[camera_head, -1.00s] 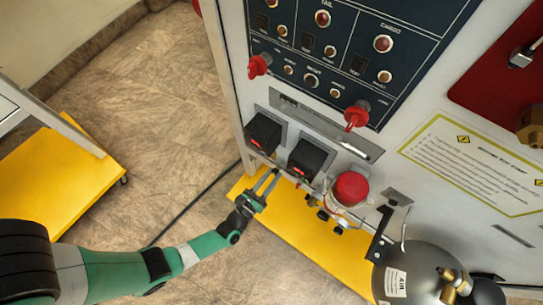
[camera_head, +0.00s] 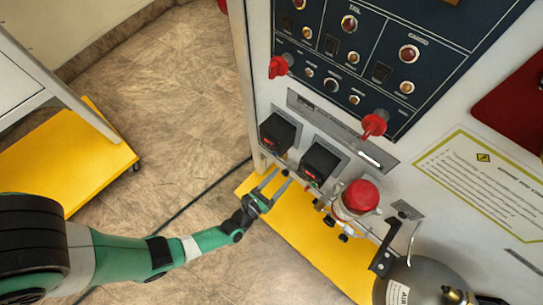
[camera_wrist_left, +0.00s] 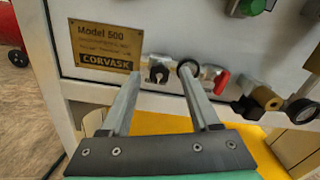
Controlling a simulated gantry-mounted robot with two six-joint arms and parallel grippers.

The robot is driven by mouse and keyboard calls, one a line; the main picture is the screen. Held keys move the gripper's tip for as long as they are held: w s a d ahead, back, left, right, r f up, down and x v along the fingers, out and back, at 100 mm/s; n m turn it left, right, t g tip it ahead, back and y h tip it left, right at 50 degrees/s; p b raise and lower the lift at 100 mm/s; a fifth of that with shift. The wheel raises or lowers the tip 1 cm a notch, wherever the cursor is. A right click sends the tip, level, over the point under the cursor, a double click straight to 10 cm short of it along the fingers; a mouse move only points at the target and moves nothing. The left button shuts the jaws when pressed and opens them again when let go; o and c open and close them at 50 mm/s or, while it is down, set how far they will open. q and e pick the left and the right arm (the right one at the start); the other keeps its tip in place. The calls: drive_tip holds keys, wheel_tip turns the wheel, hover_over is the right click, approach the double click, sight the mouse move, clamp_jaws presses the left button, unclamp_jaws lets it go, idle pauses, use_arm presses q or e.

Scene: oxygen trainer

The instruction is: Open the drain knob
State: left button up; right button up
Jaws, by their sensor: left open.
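My left gripper (camera_head: 278,181) is open and empty, low in front of the white panel's bottom edge. A black ring-shaped part (camera_wrist_left: 188,66) is near the right fingertip, and a red lever (camera_wrist_left: 221,82) is farther right. My right gripper is not in view.
Two black boxes (camera_head: 320,161) stick out above the gripper. A red-capped bowl (camera_head: 359,198) and a grey tank (camera_head: 425,280) stand to its right. A yellow base (camera_head: 290,225) lies beneath. Open tiled floor (camera_head: 185,110) is at the left.

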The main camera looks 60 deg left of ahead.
use_arm(q)
drive_tip(key=p+v, duration=0.2)
drive_tip(key=v, duration=0.9)
drive_tip(key=shift+r, duration=0.1)
